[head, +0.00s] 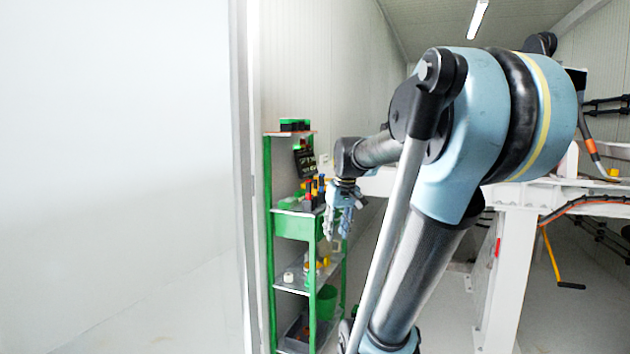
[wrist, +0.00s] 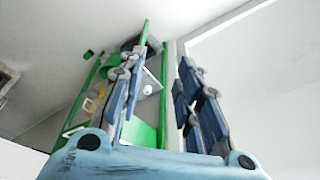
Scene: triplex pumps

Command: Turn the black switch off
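I cannot make out the black switch for certain in either view. My gripper (head: 336,236) hangs with its fingers pointing down, in front of the right side of a green shelf unit (head: 268,220) in the head view. In the wrist view my gripper (wrist: 157,68) shows its two blue-grey fingers well apart, with nothing held between them. The green shelf frame (wrist: 164,95) shows beyond and between the fingers there.
The shelf unit holds several small coloured items, a dark panel (head: 305,160) and a green bucket (head: 327,302). A pale wall panel (head: 120,180) fills the left. A white steel frame (head: 508,270) with cables stands at the right, partly behind my arm.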

